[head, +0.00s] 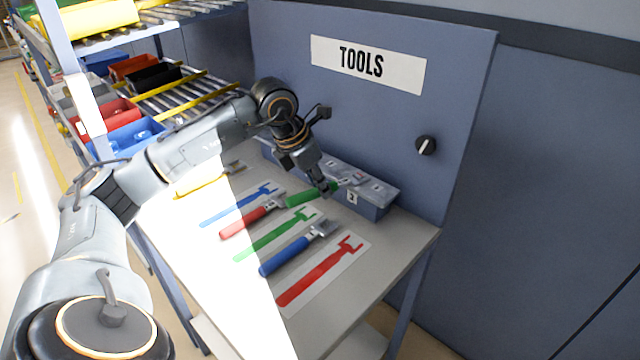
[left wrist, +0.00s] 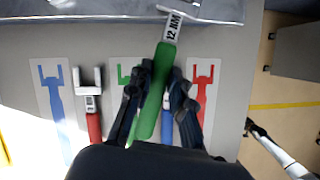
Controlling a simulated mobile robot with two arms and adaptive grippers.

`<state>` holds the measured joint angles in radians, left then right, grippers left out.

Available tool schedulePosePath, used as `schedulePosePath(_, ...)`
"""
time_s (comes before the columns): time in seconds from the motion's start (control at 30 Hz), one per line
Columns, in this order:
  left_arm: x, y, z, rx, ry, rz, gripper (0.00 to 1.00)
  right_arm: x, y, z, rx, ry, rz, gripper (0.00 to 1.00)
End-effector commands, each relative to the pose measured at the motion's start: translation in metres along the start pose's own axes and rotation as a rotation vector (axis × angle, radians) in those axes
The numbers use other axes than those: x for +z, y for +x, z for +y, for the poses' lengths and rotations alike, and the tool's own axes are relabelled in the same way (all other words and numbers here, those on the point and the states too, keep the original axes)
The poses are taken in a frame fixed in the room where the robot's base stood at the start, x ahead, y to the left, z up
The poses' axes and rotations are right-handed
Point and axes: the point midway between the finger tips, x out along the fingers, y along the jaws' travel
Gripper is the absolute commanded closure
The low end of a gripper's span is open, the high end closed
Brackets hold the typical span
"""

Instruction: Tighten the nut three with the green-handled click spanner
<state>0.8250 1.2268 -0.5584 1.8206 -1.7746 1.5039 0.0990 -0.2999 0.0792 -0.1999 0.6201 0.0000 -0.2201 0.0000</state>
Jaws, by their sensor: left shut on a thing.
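The green-handled click spanner (head: 303,198) is in my left gripper (head: 322,186). In the left wrist view its green handle (left wrist: 155,92) passes between the two dark fingers, and a "12 NM" label shows on its neck. Its head end points to the grey nut block (head: 376,200) at the back of the table. The front of the block carries a label "3" (head: 352,198). I cannot tell whether the spanner's jaw is around nut three or only beside it. A pale arm with a dark end (left wrist: 258,131), probably my right arm, shows at the right of the left wrist view.
A red-handled spanner (head: 246,222) and a blue-handled spanner (head: 288,255) lie on the table (head: 405,252). Blue, green and red tool outlines lie bare. The blue panel with the TOOLS sign (head: 367,65) stands behind. Racks with bins (head: 126,138) are at the left.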

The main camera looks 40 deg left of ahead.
Motion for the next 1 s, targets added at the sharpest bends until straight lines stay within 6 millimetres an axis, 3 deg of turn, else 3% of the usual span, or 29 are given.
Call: schedulePosePath(1.0,0.001,0.0,0.015,-0.053,0.128,-0.001,1.0,0.0,-0.005,0.0,0.0,0.0,0.0,0.6)
